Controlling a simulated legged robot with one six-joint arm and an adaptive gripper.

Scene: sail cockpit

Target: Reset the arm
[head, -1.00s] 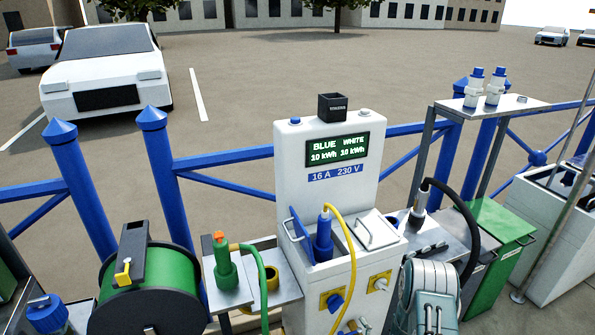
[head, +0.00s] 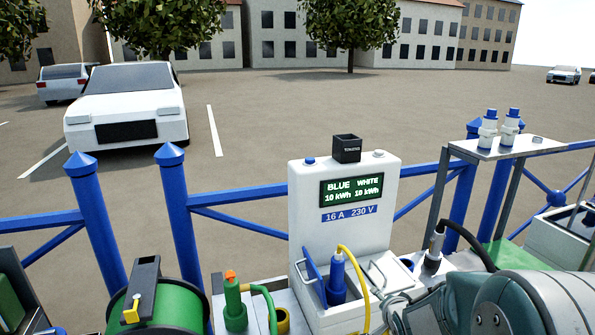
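The white power pedestal (head: 310,235) stands at the centre. Its display (head: 351,190) reads BLUE 10 kWh and WHITE 10 kWh. A blue plug (head: 337,278) on a yellow cable (head: 360,280) sits in the compartment beneath a raised blue flap (head: 313,276). The blue switch on the pedestal's lower front is below the picture's edge now. My arm, grey and teal, fills the lower right, right of the pedestal. Its fingertips do not show, so whether my gripper is open or shut is hidden.
A green cable reel (head: 165,310) and a green plug (head: 235,300) stand left of the pedestal. A metal shelf (head: 500,148) with two white-and-blue fittings stands right. A blue fence (head: 180,235) runs behind; parked cars (head: 125,110) stand beyond.

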